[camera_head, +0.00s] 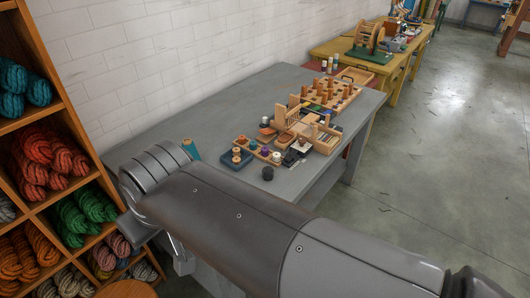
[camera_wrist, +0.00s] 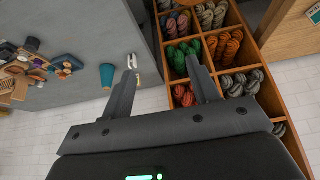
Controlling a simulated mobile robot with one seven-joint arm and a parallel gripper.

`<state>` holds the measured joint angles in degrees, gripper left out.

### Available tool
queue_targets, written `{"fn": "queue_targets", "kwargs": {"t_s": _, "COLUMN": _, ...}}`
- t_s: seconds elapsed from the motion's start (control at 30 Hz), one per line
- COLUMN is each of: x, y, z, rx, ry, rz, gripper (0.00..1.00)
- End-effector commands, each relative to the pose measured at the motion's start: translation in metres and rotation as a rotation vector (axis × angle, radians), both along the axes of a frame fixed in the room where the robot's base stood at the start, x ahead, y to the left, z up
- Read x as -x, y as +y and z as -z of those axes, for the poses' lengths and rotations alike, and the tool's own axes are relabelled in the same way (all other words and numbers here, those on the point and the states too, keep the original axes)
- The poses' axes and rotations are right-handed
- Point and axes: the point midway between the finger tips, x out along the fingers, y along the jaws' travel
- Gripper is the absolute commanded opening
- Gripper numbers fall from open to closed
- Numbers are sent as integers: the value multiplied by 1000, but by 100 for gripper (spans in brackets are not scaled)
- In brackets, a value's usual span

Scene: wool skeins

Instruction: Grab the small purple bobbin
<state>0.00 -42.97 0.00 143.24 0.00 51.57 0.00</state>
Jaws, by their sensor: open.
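A small purple bobbin (camera_head: 265,149) sits in a narrow wooden tray (camera_head: 256,150) on the grey table, between other small bobbins. In the head view my arm crosses the foreground and my fingers cannot be made out.
A teal cone (camera_head: 191,149) stands on the grey table (camera_head: 225,112); it also shows in the wrist view (camera_wrist: 107,75). A dark round piece (camera_head: 268,173) lies before the tray. Wooden racks (camera_head: 330,95) crowd the table's right. A shelf of wool skeins (camera_wrist: 259,52) stands left of the table.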

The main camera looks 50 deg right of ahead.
Motion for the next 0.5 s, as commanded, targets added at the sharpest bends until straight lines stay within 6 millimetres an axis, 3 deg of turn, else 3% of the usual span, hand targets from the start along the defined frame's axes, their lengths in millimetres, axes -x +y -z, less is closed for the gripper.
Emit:
{"fn": "queue_targets", "kwargs": {"t_s": 0.13, "x": -6, "y": -3, "z": -3, "rx": 4, "ry": 4, "rz": 3, "gripper": 55}}
{"fn": "queue_targets", "kwargs": {"t_s": 0.23, "x": -22, "y": -11, "z": -8, "rx": 13, "ry": 18, "rz": 9, "gripper": 55}}
{"fn": "queue_targets", "kwargs": {"t_s": 0.5, "x": -95, "y": -63, "z": -22, "rx": 50, "ry": 68, "rz": 20, "gripper": 55}}
